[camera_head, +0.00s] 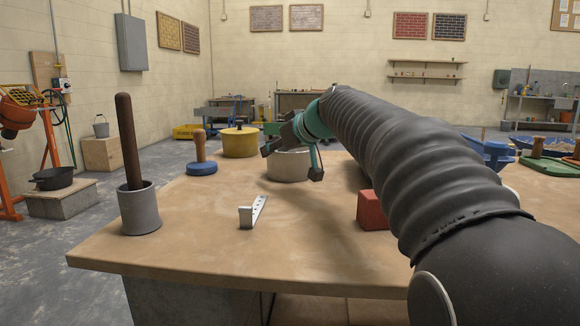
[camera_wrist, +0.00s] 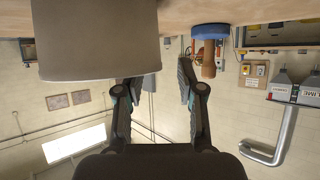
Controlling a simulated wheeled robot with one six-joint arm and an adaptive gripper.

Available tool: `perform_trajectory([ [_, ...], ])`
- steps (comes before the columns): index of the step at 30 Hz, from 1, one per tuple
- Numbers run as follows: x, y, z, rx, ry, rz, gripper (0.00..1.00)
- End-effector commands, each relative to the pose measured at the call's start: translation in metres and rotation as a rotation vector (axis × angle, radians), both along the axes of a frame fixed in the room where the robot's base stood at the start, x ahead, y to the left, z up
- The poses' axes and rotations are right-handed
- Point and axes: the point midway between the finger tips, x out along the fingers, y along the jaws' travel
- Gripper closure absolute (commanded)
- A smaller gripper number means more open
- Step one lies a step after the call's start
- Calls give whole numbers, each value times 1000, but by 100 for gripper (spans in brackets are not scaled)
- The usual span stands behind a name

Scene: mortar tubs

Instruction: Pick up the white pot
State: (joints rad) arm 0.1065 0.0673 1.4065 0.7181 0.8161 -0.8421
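The white pot (camera_head: 288,166) stands near the far edge of the workbench, partly covered by my gripper (camera_head: 292,160). In the wrist view, which is upside down, the white pot (camera_wrist: 95,42) is large at the upper left. My gripper's two fingers (camera_wrist: 160,75) are spread apart. The left finger's tip meets the pot's rim in that picture, and the rim seems to hide it. The right finger stands clear of the pot's side. I cannot tell whether either finger touches the pot.
Left of the pot are a yellow pot (camera_head: 239,143), a blue float with wooden handle (camera_head: 201,166) and a grey cup (camera_head: 140,210) holding a tall brown handle. A metal bracket (camera_head: 252,212) and red block (camera_head: 372,211) lie nearer. The bench's (camera_head: 200,245) front left is clear.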

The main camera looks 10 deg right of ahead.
Motion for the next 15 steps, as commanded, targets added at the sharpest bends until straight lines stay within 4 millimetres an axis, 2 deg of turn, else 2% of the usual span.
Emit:
perform_trajectory([
  [6, 21, 11, -13, 0, 0, 0, 62],
  [13, 22, 11, -13, 0, 0, -1, 62],
  [15, 22, 11, -14, 0, 0, -1, 79],
])
